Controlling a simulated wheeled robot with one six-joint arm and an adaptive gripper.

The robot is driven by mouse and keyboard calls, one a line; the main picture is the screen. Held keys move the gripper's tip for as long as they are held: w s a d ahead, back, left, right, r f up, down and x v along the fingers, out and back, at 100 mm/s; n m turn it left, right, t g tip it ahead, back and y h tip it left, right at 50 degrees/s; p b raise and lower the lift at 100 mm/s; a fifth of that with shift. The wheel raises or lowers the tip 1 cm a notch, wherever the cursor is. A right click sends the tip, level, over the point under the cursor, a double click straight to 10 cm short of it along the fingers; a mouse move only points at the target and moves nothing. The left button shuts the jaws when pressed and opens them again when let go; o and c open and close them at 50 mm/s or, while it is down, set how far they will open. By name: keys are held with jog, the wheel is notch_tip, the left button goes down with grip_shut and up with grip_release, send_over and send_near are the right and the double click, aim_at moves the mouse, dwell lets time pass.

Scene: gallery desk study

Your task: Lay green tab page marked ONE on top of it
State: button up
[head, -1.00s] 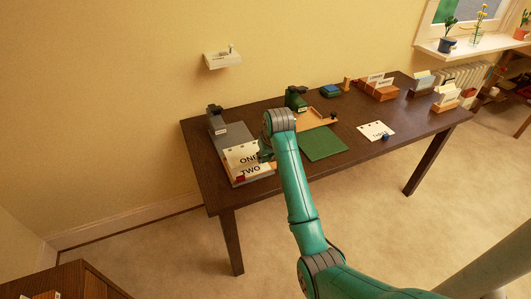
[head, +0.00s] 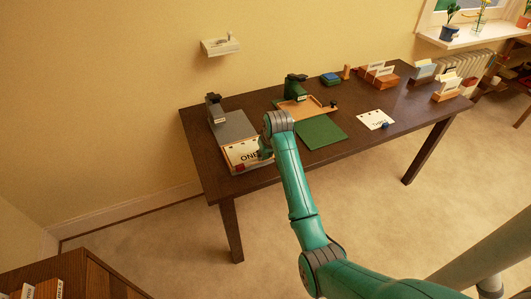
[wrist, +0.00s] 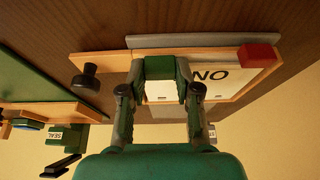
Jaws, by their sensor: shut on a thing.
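The white page marked ONE (head: 238,153) lies at the front of the grey board at the desk's left end. In the wrist view the page (wrist: 228,76) shows upside down, partly hidden by my gripper (wrist: 165,75). My gripper is shut at the page's edge, where green shows between the fingers; tab and green fingertips are hard to tell apart. A red tab (wrist: 258,55) sticks out beside it at the page's edge. The page marked TWO is covered; its word is not readable now. In the head view my gripper (head: 265,151) is at the page's right side.
The grey board (head: 235,127) has a dark clamp-like device (head: 215,107) at its back. A green mat (head: 321,132) and a wooden tray (head: 309,105) lie to the right. Another white page (head: 374,119) and card holders stand further right. Desk between is mostly clear.

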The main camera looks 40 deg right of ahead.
dwell(0.3)
jog(key=o, duration=1.1)
jog(key=shift+o, duration=0.2)
jog(key=v, duration=1.2)
